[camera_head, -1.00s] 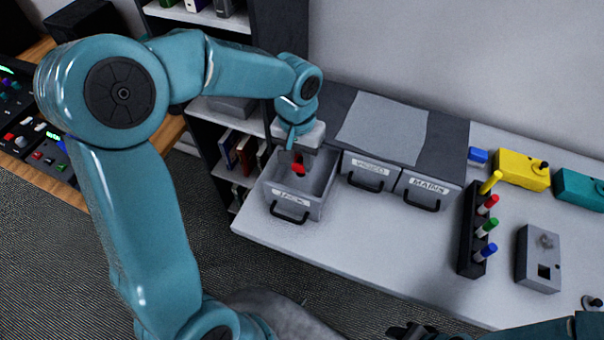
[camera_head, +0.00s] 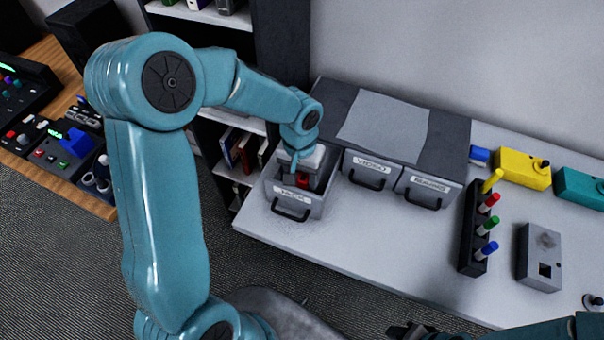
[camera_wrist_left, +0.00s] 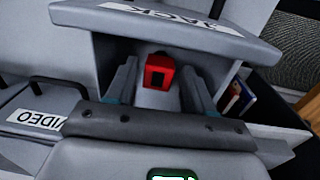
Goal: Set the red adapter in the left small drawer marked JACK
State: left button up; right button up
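The red adapter (camera_head: 303,180) is inside the open left small drawer marked JACK (camera_head: 292,203), low between its walls. It also shows in the left wrist view (camera_wrist_left: 159,72), between my left gripper's two fingers. My left gripper (camera_head: 302,174) reaches down into the drawer. In the wrist view its fingers stand apart, with a narrow gap on each side of the adapter. The adapter's underside and its contact with the drawer floor are hidden. My right gripper (camera_head: 412,331) shows only as a dark part at the bottom edge; its fingers are unclear.
Closed drawers marked VIDEO (camera_head: 369,170) and MAINS (camera_head: 424,190) stand right of the open one. A black rack (camera_head: 470,240) with coloured plugs and a grey box (camera_head: 539,258) stand further right. The table front is clear.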

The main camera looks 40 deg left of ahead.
aim_at(300, 177)
pick_arm(q)
jog(key=shift+r, duration=0.6)
notch_tip(300, 177, up, 11)
jog(key=shift+a+r, duration=0.15)
jog(key=shift+a, duration=0.05)
jog(key=shift+s, duration=0.15)
dwell(0.3)
